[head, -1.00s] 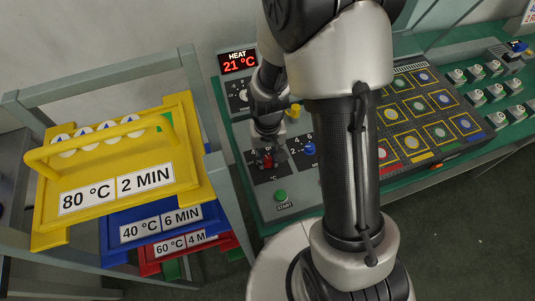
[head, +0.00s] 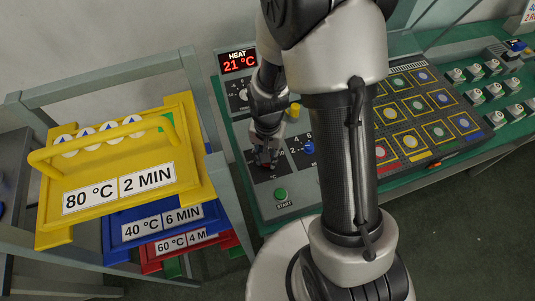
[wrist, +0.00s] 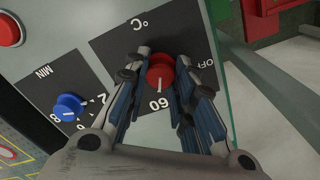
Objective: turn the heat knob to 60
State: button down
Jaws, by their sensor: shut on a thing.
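The red heat knob (wrist: 160,72) sits on a dark dial plate (wrist: 110,45) marked OFF, 60 and °C. In the wrist view its white pointer line faces the 60 mark (wrist: 158,103). My gripper (wrist: 163,62) is shut on the knob, with a finger on each side of it. In the head view my gripper (head: 266,158) is down at the panel and covers most of the knob. The HEAT display (head: 238,62) reads 21 °C.
A blue MIN knob (wrist: 68,107) is beside the heat dial. A green START button (head: 280,194) is in front. A yellow knob (head: 294,111) stands behind. A rack (head: 198,90) with yellow, blue and red trays is at the left.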

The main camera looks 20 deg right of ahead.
jog(key=c, duration=1.3)
grip_release()
jog(key=shift+r, duration=0.1)
notch_tip(320, 180, up, 12)
jog(key=shift+f, duration=0.1)
jog(key=s+r+n+t, duration=0.1)
jog(key=s+r+n, duration=0.1)
jog(key=s+r, duration=0.3)
jog(key=s+r+n+t, duration=0.2)
jog(key=s+r, duration=0.3)
jog(key=s+r+n+t, duration=0.1)
jog(key=s+r+n, duration=0.2)
jog(key=s+r, duration=0.2)
jog(key=shift+r+t, duration=0.3)
jog(key=shift+r, duration=0.1)
